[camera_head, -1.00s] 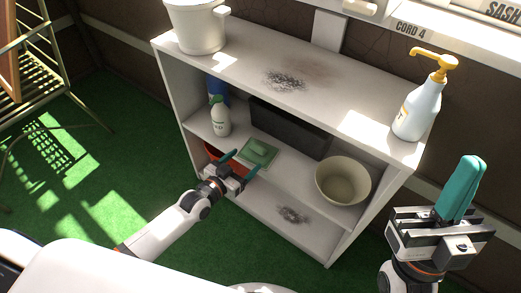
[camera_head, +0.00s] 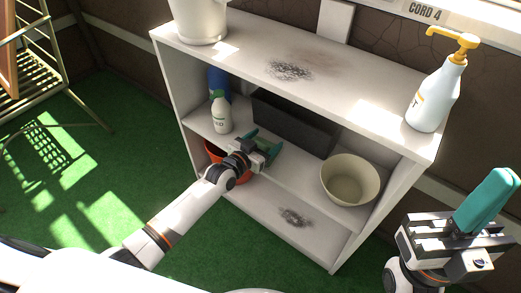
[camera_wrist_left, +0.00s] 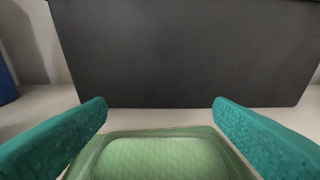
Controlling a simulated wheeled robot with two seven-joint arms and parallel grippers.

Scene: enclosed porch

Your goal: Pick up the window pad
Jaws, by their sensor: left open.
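The window pad is a green pad (camera_wrist_left: 160,158) with a raised, textured lighter top. It lies on the middle shelf (camera_head: 300,168). My left gripper (camera_head: 263,143) reaches into the shelf unit and is open. In the left wrist view its two teal fingers (camera_wrist_left: 159,106) stand wide apart, one at each side of the pad, and the near part of the pad is cut off by the frame. In the head view the gripper hides much of the pad. My right gripper (camera_head: 488,198) is raised at the right, its teal fingers together with nothing between them.
A dark box (camera_head: 295,122) stands behind the pad, also in the left wrist view (camera_wrist_left: 185,50). A spray bottle (camera_head: 221,113) is left of it, a cream bowl (camera_head: 350,180) right. A pump bottle (camera_head: 437,95) and white bucket (camera_head: 200,20) stand on top.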

